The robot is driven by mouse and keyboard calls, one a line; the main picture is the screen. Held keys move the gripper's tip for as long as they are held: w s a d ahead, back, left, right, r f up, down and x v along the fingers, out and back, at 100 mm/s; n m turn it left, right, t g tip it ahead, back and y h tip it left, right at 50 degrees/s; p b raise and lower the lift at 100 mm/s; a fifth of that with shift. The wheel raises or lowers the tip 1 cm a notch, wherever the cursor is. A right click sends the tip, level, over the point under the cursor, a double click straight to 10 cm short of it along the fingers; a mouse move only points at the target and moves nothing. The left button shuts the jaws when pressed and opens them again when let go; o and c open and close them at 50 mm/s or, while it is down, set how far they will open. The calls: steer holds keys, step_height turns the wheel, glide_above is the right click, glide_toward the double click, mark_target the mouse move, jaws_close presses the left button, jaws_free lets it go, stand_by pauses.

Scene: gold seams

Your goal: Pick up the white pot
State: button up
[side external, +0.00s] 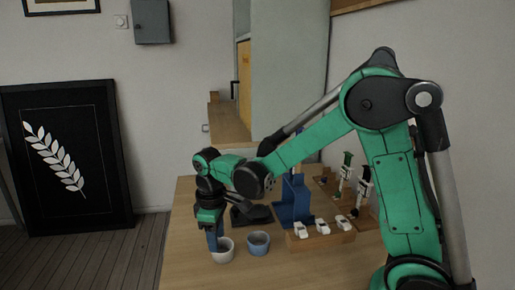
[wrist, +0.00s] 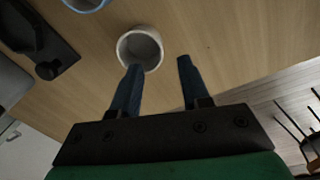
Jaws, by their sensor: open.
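The white pot (side external: 224,255) stands upright near the front left of the wooden table. In the wrist view the white pot (wrist: 143,45) shows its open mouth, and its inside looks empty. My gripper (side external: 213,243) points down at the pot's left side in the side view. In the wrist view my gripper (wrist: 158,66) is open with nothing between its fingers. The left fingertip overlaps the pot's near rim there, and the right fingertip is off to the pot's right. I cannot tell whether a finger touches the pot.
A light blue pot (side external: 258,244) stands close to the right of the white pot. Farther right are a blue stand (side external: 295,205) and a wooden block (side external: 320,240) with several white toy cars. A dark object (side external: 250,215) lies behind the pots. The table's left edge is near.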

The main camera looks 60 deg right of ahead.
mark_target(218, 253)
steer(key=shift+d+f, duration=0.1)
steer(key=shift+f, duration=2.1)
jaws_close()
